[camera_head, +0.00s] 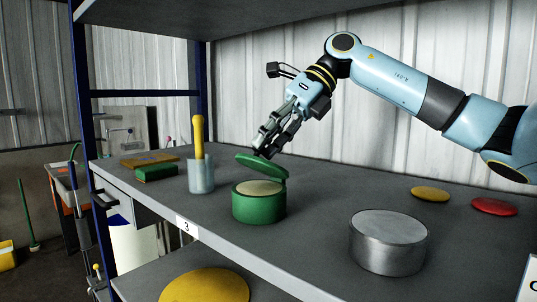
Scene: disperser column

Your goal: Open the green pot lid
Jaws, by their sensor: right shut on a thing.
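The green pot (259,206) stands upright on the grey shelf, and its pale inside shows at the top. The exact contact is partly hidden by the fingers. My left gripper is not in view.
A metal can (388,242) stands to the right on the shelf (320,205). A yellow disc (430,194) and a red disc (494,207) lie at the back right. A cup (201,177) with a yellow-handled tool and a green block (156,173) are on the left.

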